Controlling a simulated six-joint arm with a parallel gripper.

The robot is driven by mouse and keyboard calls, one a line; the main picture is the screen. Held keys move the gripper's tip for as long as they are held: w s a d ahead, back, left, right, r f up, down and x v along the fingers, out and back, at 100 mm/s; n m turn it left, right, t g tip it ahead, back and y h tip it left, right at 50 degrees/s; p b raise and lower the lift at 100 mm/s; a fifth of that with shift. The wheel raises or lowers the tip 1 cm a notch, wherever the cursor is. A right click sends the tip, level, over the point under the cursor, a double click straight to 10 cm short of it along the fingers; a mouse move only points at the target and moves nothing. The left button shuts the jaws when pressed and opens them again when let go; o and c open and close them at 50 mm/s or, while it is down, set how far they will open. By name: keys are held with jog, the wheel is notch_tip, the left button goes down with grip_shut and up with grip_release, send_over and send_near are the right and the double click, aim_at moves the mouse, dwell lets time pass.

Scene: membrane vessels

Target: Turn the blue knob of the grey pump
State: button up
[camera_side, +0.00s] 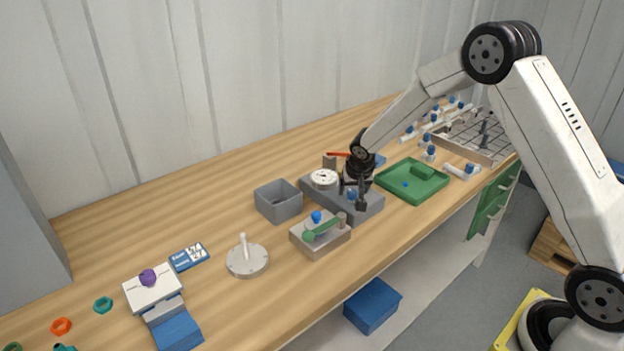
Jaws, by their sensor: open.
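A grey block with a round white gauge (324,179), which looks like the grey pump (369,208), stands on the wooden bench near the middle. A blue knob (352,194) shows on top of it, partly hidden by my gripper (354,195). My gripper points down at the knob with its jaws open. I cannot tell whether the fingers touch the knob.
A lighter block (322,249) with a green lever and blue knob stands in front. A grey open box (279,203) is to the left, a green tray (427,188) to the right. Farther right is a wire-grid rack (478,139). Bench space at the back left is clear.

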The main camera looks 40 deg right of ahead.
jog(key=shift+w+d+f, duration=0.1)
jog(key=shift+w+f, duration=0.05)
jog(key=shift+f, duration=0.4)
grip_shut()
